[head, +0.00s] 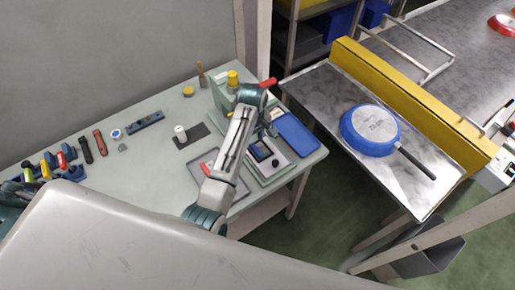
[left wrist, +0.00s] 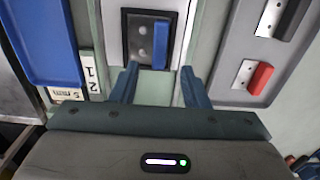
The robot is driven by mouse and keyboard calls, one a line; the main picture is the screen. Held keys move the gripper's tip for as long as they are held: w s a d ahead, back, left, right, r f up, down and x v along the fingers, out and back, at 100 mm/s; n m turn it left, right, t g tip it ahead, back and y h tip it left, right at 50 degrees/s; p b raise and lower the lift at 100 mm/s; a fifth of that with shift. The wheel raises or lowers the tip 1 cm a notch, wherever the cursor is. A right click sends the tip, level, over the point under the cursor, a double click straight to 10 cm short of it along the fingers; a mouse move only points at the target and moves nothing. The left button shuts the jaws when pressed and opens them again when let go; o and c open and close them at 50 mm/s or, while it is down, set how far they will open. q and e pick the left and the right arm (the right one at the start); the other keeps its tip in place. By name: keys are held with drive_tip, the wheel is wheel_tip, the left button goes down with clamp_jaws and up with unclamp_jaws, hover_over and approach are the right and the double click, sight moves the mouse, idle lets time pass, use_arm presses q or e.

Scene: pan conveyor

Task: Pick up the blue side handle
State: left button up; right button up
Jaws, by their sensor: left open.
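The blue side handle (left wrist: 156,27) shows at the top of the left wrist view, next to a metal plate with two holes in a dark-framed recess of a pale fixture. My left gripper (left wrist: 160,86) is open and empty, its two blue-grey fingers pointing towards the handle and apart from it. In the head view my left gripper (head: 268,128) is above the fixture (head: 266,172) at the right end of the bench, partly hidden by my arm. The right gripper is not in view.
A blue tray (head: 297,133) lies right of the fixture. A grey tray (head: 198,178) on its left holds a red handle (left wrist: 260,78) and a black handle (left wrist: 291,20). A blue pan (head: 370,130) sits on the metal table (head: 320,92) beside a yellow rail (head: 405,100).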

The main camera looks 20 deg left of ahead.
sight(255, 148)
use_arm(q)
drive_tip(key=f, duration=0.1)
drive_tip(key=f+p, duration=0.1)
drive_tip(key=f, duration=0.1)
drive_tip(key=shift+s+d, duration=0.2)
drive_tip(key=shift+d, duration=0.15)
drive_tip(key=shift+f, duration=0.4)
drive_tip(key=shift+c, duration=0.8)
clamp_jaws()
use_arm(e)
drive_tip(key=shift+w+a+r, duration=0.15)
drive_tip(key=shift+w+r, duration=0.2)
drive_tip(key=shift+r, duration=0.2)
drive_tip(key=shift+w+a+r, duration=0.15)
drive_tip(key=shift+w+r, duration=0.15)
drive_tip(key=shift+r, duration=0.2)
use_arm(q)
drive_tip(key=shift+r, duration=0.1)
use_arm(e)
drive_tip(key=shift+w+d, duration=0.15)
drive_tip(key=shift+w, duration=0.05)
